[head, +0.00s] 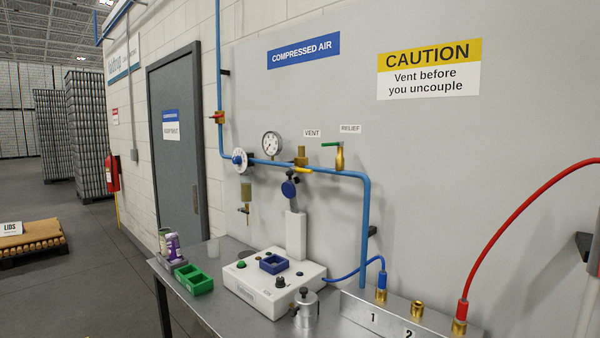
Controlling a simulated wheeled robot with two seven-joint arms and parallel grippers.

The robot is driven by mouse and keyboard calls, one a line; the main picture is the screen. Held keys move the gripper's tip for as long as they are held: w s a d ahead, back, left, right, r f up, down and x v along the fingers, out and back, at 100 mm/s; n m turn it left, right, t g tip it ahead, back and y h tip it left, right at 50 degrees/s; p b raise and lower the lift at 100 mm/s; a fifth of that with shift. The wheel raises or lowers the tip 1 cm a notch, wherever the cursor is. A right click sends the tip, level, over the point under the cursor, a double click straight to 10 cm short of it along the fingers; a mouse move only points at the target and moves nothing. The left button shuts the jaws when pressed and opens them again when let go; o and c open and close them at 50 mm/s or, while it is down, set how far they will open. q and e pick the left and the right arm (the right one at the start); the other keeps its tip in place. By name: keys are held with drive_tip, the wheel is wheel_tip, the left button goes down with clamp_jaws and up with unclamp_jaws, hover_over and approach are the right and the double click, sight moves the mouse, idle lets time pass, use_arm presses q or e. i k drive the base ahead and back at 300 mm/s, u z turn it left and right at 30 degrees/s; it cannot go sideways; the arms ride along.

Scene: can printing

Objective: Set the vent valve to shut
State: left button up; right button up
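The vent valve (301,157) is a brass fitting on the blue pipe along the wall, below a small "VENT" label (312,133). Its yellow lever (302,170) points to the right and lies roughly along the pipe. Neither of my grippers is in view.
Below the pipe, a steel bench holds a white printing machine (262,292), green tray (194,279), purple can (173,247) and metal pot (306,309). Numbered brass couplings (417,308) stand at the front right. A red hose (510,225) arcs across the right side.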

sight(294, 168)
drive_tip(key=u, duration=0.5)
drive_tip(key=k, duration=0.6)
drive_tip(key=u, duration=1.3)
drive_tip(key=i, duration=1.05)
drive_tip(key=z, duration=0.7)
drive_tip(key=i, duration=0.6)
drive_tip(key=z, duration=0.65)
